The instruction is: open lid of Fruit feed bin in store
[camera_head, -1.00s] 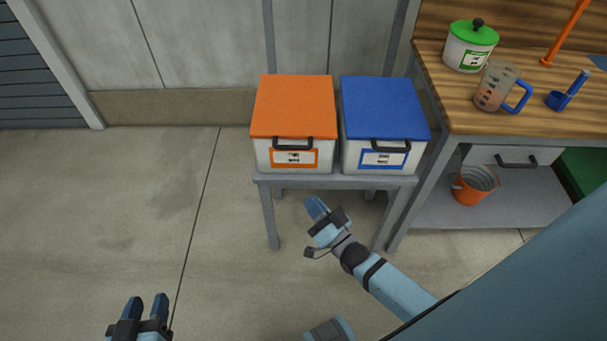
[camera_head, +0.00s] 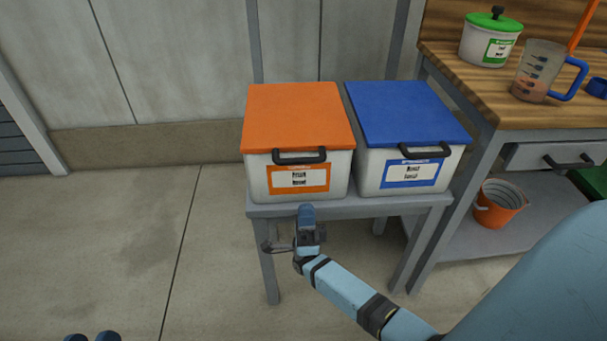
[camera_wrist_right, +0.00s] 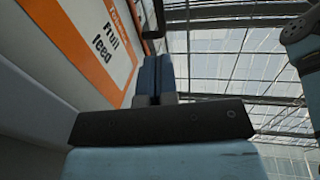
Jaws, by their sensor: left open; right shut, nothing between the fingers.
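The Fruit feed bin (camera_head: 258,182) is white with a shut orange lid (camera_head: 296,112), a black handle (camera_head: 299,156) at its front and an orange-framed label. In the right wrist view the label (camera_wrist_right: 108,40) reads "Fruit feed". My right gripper (camera_head: 306,212) is shut and empty, just in front of and below the label. Its closed fingers also show in the right wrist view (camera_wrist_right: 156,75), beside the bin's front and pointing toward the handle. My left gripper (camera_head: 93,337) is open at the bottom left edge, far from the bin; only its fingertips show.
A blue-lidded bin (camera_head: 405,112) stands close on the right, on the same grey stand (camera_head: 350,208). A wooden bench (camera_head: 470,95) at the right holds a green-lidded pot (camera_head: 488,45) and a measuring jug (camera_head: 537,72). An orange bucket (camera_head: 500,203) sits below. The left floor is clear.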

